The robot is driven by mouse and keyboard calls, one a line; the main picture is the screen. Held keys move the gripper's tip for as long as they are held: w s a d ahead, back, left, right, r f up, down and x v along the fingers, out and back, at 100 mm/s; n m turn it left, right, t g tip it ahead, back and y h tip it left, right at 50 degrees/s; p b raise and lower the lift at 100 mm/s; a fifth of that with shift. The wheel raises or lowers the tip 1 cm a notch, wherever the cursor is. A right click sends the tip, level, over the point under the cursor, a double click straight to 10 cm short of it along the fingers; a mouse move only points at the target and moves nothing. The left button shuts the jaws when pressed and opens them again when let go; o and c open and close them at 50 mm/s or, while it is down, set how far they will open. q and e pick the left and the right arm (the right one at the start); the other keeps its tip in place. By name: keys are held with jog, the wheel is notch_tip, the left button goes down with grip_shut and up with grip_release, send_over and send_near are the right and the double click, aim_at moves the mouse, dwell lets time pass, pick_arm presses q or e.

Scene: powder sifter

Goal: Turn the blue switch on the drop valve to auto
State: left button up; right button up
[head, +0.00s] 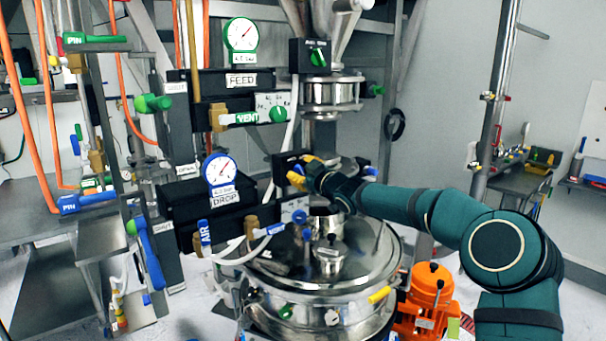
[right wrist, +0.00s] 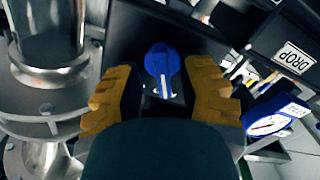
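The blue switch (right wrist: 163,68) is in the right wrist view, on the dark face of a valve box, with a white line running along its handle toward white marks below. My right gripper (head: 301,169) is open at the black valve box (head: 283,166) in the head view. In the right wrist view its two orange-yellow fingers stand on either side of the switch, with a gap on each side. In the head view the switch is hidden behind the gripper. The DROP label (head: 226,197) is on the black panel to the left. My left gripper is not in view.
Above is the FEED panel (head: 241,81) with a black box bearing a green switch (head: 318,56). A blue gauge (head: 219,170) is left of the gripper. The steel vessel (head: 330,262) stands below, and a metal pipe cylinder (right wrist: 48,45) is close by in the wrist view.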

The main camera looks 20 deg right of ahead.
jog(key=shift+w+a+f, duration=0.2)
jog(key=shift+a, duration=0.05)
jog(key=shift+s+d, duration=0.3)
jog(key=shift+s, duration=0.05)
jog(key=v, duration=1.1)
jog(key=shift+s+a+r, duration=0.1)
jog(key=shift+s, duration=0.05)
jog(key=s+a+f+m+g+b, duration=0.2)
jog(key=a+f, duration=0.1)
jog(key=f, duration=0.8)
jog(key=s+a+f+m+g+h+b, duration=0.1)
jog(key=s+a+f+m+g, duration=0.2)
jog(key=f, duration=0.8)
jog(key=s+a+f+m+g+b, duration=0.15)
jog(key=a+f, duration=0.25)
jog(key=f, duration=0.7)
jog(key=s+a+f+m+g+b, duration=0.2)
jog(key=s+a+f+g, duration=0.1)
jog(key=s+f, duration=0.9)
jog(key=s+a+f+m+g+h+b, duration=0.1)
jog(key=s+f+g, duration=0.4)
jog(key=s+f, duration=0.7)
jog(key=s+a+m+b, duration=0.1)
jog(key=s+a+m, duration=0.1)
jog(key=shift+s+a+m+g, duration=0.15)
jog(key=shift+s+m+g, duration=0.15)
jog(key=shift+m+g, duration=0.05)
